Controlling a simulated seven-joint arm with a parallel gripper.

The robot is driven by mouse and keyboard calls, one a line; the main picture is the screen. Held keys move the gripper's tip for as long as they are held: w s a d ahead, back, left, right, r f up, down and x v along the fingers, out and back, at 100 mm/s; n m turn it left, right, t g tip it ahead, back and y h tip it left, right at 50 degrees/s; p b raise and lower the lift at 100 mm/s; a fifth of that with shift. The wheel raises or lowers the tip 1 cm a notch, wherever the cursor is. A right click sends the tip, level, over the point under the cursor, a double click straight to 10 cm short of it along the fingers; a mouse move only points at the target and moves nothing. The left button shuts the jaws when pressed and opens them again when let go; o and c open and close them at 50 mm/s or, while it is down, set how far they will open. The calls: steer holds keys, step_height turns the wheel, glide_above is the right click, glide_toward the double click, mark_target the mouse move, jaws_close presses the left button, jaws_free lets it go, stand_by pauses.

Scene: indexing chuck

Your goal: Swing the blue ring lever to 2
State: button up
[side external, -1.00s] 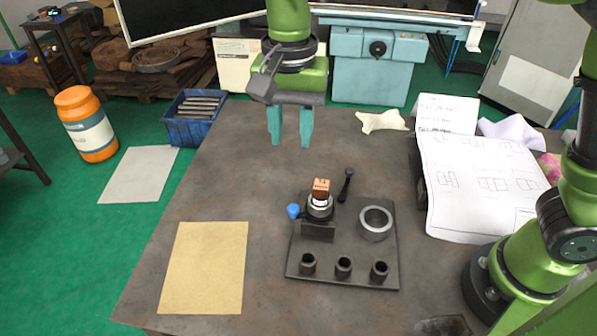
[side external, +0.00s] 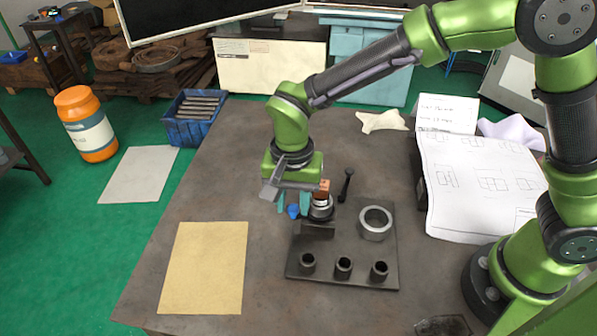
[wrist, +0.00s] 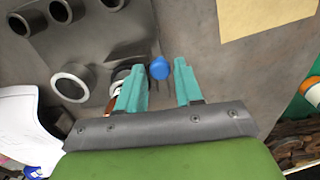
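The blue lever knob (side external: 293,211) sticks out to the left of the chuck (side external: 320,208) in the side view. In the wrist view the blue knob (wrist: 159,68) lies between the tips of my gripper's two teal fingers, with a gap on each side. My gripper (wrist: 158,75) is open around the knob, and the side view shows my gripper (side external: 292,203) low at the chuck's left. The ring and any number marks are too small or hidden to read.
The dark base plate (side external: 350,250) carries a grey ring (side external: 376,222), several small sockets (side external: 343,267) and a black-knobbed lever (side external: 346,184) behind the chuck. A tan sheet (side external: 203,267) lies to the left. The table between sheet and plate is clear.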

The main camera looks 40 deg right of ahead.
steer(key=shift+f, duration=0.2)
jaws_close()
